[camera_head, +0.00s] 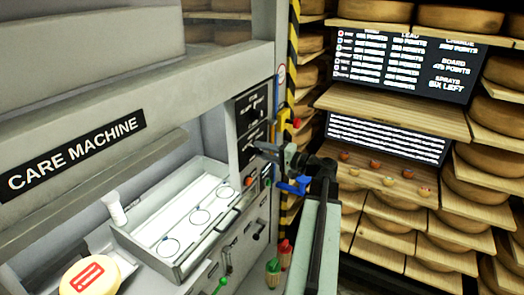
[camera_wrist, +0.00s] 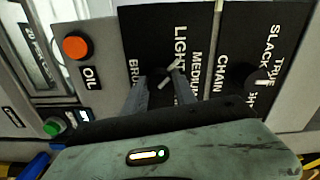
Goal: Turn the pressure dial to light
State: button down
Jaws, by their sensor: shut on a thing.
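The pressure dial (camera_wrist: 165,82) is a small dark knob with a pale mark, on a black panel (camera_wrist: 147,38) in the wrist view. The panel reads LIGHT, MEDIUM and a partly hidden word starting BRU. The pale mark slants up to the right, near the LIGHT side; its exact setting is hard to tell. My gripper (camera_wrist: 162,92) is shut on the dial, one finger on each side. In the head view my gripper (camera_head: 268,152) is at the lower black panel (camera_head: 252,143) on the care machine (camera_head: 75,155); the dial is hidden there.
A second dial (camera_wrist: 246,76) marked CHAIN sits close by on the right. An orange button (camera_wrist: 76,46) by OIL and a green button (camera_wrist: 53,127) lie left. A white tray (camera_head: 178,268) and a cheese wheel (camera_head: 90,275) are in the machine. Cheese shelves (camera_head: 395,120) stand at right.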

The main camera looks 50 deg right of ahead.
jog(key=shift+f, duration=0.1)
dwell(0.3)
jog(key=c, duration=1)
grip_release()
jog(key=v, duration=0.8)
jog(key=shift+w, duration=0.1)
